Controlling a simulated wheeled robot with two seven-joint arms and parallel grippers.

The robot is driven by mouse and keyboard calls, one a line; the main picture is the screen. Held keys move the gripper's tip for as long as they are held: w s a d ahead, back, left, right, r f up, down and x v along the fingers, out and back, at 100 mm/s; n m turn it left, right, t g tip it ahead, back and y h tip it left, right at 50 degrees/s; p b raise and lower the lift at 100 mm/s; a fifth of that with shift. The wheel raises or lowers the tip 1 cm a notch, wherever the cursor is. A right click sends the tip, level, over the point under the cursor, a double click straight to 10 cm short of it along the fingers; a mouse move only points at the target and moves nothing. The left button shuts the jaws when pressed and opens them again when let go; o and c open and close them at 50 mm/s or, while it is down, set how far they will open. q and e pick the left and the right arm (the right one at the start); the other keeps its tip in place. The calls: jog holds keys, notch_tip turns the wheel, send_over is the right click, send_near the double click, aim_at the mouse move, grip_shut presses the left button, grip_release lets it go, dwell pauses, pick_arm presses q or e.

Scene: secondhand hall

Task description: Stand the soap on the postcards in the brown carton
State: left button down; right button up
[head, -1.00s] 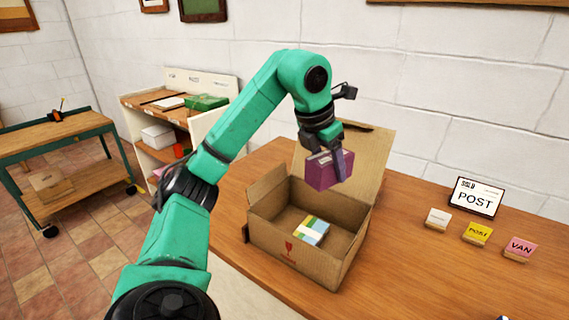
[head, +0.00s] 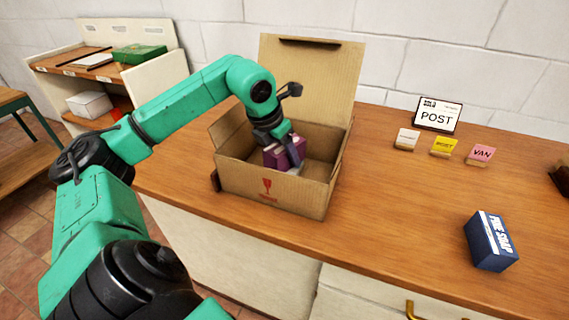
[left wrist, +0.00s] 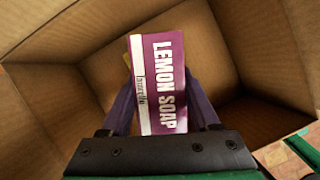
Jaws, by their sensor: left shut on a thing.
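The purple box of lemon soap (head: 283,154) is between the fingers of my left gripper (head: 284,150), inside the brown carton (head: 262,186). In the left wrist view the soap (left wrist: 160,85) shows its "LEMON SOAP" label, with a finger on each side. The carton's back flap stands up. The postcards are hidden, or nearly so, behind the soap and the carton's front wall, so I cannot tell whether the soap touches them. My right gripper is not in view.
A blue box of soap (head: 491,241) stands on the counter (head: 400,220) at the right. A POST sign (head: 438,115) and white, yellow and pink cards (head: 444,146) stand near the wall. The counter between the carton and the blue box is clear.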

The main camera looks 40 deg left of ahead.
pick_arm(q)
jog(key=shift+f, duration=0.9)
jog(key=shift+f, duration=0.1)
jog(key=shift+c, duration=0.9)
grip_release()
jog(key=shift+o, duration=0.3)
